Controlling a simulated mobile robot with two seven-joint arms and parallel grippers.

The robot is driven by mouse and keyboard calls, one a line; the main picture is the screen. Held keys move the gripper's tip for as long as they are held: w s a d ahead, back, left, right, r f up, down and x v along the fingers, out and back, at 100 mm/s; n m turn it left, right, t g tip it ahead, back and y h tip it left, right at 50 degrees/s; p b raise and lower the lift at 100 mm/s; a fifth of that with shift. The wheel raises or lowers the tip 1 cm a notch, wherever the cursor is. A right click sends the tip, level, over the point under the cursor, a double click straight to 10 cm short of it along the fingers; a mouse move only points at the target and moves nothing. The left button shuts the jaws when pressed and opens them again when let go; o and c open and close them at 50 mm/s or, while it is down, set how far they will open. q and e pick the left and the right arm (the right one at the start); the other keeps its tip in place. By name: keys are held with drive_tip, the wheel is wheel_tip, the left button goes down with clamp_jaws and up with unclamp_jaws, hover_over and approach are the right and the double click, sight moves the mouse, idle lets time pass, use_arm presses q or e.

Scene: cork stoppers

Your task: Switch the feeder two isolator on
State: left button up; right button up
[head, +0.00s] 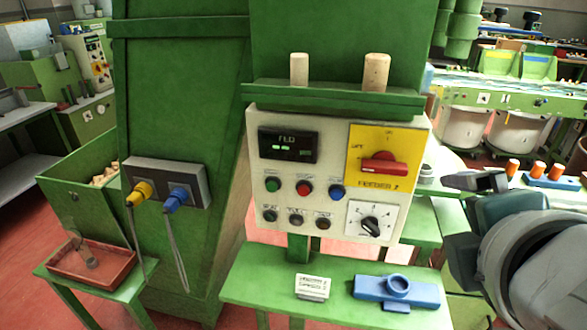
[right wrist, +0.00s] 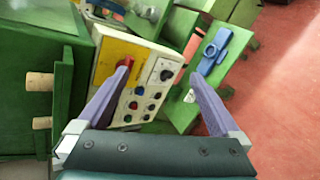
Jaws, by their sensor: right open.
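The feeder two isolator is a red handle (head: 384,163) on a yellow plate (head: 402,141), at the upper right of a pale control panel (head: 338,222). The handle lies roughly level, its left end toward a small mark that seems to read OFF. The plate reads FEEDER 2. My right gripper (head: 478,182) is right of the panel, apart from the handle. In the right wrist view the right gripper (right wrist: 160,82) is open and empty, with the red handle (right wrist: 123,70) beyond the left finger's tip. My left gripper is not in view.
Below the isolator is a black rotary knob (head: 371,226); several push buttons and a display (head: 289,145) are to the left. Two corks (head: 375,72) stand on the ledge above. A blue part (head: 396,290) and white block (head: 312,287) lie on the green shelf below.

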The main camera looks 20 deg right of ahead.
sight(384, 172)
drive_tip(key=w+a+f+n+t+h+b, duration=0.35)
drive_tip(key=w+n+t+b, duration=0.35)
drive_tip(key=n+b, duration=0.6)
drive_tip(key=shift+n+g+y, duration=0.35)
drive_tip(key=shift+n+g, duration=0.15)
drive_tip(key=shift+n, duration=0.3)
drive_tip(key=p+x, duration=0.1)
drive_tip(key=x, duration=0.2)
drive_tip(key=p+x, duration=0.1)
drive_tip(key=x, duration=0.2)
drive_tip(key=p+x, duration=0.2)
drive_tip(key=x, duration=0.2)
drive_tip(key=shift+f, duration=0.3)
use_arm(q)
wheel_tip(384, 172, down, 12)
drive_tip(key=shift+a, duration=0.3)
use_arm(e)
drive_tip(key=shift+s, duration=0.1)
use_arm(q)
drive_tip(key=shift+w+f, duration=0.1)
use_arm(e)
drive_tip(key=shift+c, duration=0.2)
drive_tip(key=c, duration=1)
